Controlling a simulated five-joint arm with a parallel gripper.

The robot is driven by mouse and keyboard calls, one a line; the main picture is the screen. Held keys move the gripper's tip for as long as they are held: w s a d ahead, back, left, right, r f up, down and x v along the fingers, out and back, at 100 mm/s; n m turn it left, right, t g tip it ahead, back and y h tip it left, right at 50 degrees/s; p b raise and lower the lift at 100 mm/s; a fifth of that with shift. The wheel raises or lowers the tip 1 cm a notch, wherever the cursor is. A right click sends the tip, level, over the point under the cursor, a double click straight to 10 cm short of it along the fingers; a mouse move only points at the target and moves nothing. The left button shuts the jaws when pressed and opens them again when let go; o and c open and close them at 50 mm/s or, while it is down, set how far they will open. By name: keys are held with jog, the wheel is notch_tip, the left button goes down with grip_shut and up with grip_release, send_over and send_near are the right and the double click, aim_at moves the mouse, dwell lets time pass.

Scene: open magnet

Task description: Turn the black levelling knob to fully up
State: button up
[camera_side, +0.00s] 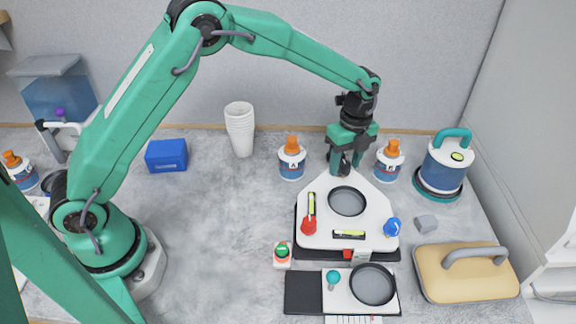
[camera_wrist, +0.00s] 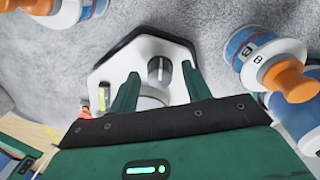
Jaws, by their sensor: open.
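The black levelling knob (camera_wrist: 159,70) stands on the narrow end of the white device plate (camera_wrist: 128,58), with a light line along its top. In the side view that plate (camera_side: 325,225) lies on the grey table, its narrow end toward the wall. My gripper (camera_wrist: 160,73) is open, with one green finger on each side of the knob in the wrist view and gaps between. In the side view my gripper (camera_side: 345,168) points down over the plate's narrow end and mostly hides the knob. I cannot tell whether the fingers touch it.
Orange-capped bottles stand close on both sides, left (camera_side: 291,165) and right (camera_side: 388,168). The plate also bears a red knob (camera_side: 308,225), a blue knob (camera_side: 391,227) and a round dark dish (camera_side: 346,201). A blue canister (camera_side: 444,165) is at right.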

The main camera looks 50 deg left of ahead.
jog(key=c, duration=1)
